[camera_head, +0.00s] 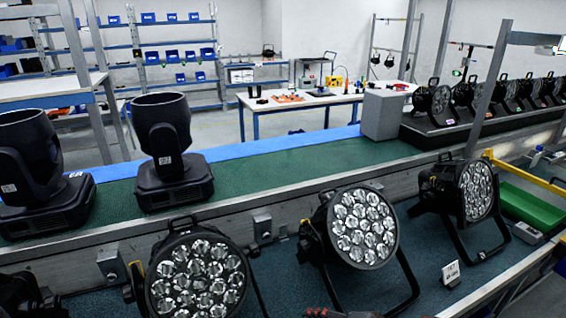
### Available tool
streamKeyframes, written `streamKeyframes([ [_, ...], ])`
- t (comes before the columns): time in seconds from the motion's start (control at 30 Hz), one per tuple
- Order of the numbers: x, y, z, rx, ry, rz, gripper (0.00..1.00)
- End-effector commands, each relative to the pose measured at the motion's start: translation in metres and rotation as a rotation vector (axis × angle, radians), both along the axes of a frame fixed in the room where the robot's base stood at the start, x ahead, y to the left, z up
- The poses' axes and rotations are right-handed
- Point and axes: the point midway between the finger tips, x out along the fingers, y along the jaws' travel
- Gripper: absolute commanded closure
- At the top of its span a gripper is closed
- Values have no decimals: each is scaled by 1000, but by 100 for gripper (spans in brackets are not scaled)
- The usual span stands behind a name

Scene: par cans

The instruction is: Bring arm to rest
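Three par cans with clustered round lenses stand on the near green surface: one at the lower left (200,281), one in the middle (362,226) and one at the right (476,190). Each sits upright or tilted on a black bracket, lenses facing me. A dark shape (18,296) is cut off at the bottom left corner, and a small dark, reddish bit shows at the bottom edge. I cannot tell what either is.
Two black moving-head lights (170,160) (42,185) stand on the raised green belt (270,178) behind. A grey box (383,114) and a row of par cans (432,100) stand farther right. A green tray (530,206) lies at the right. A small white card (451,273) stands in front.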

Motion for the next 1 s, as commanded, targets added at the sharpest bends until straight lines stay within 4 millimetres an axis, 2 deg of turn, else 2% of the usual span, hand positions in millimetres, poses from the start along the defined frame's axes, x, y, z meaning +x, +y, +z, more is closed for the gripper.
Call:
streamKeyframes([
  [0.1,-37,-17,17,-179,27,99,48],
  [0.2,-63,-40,32,-338,43,167,48],
  [0.4,-94,-91,76,-637,30,265,48],
  [0.5,-97,-109,103,-746,-1,297,48],
  [0.57,-97,-113,117,-784,-21,308,48],
  [0.73,-89,-109,151,-798,-74,315,48],
  [1.0,-89,-106,150,-795,-70,326,48],
])
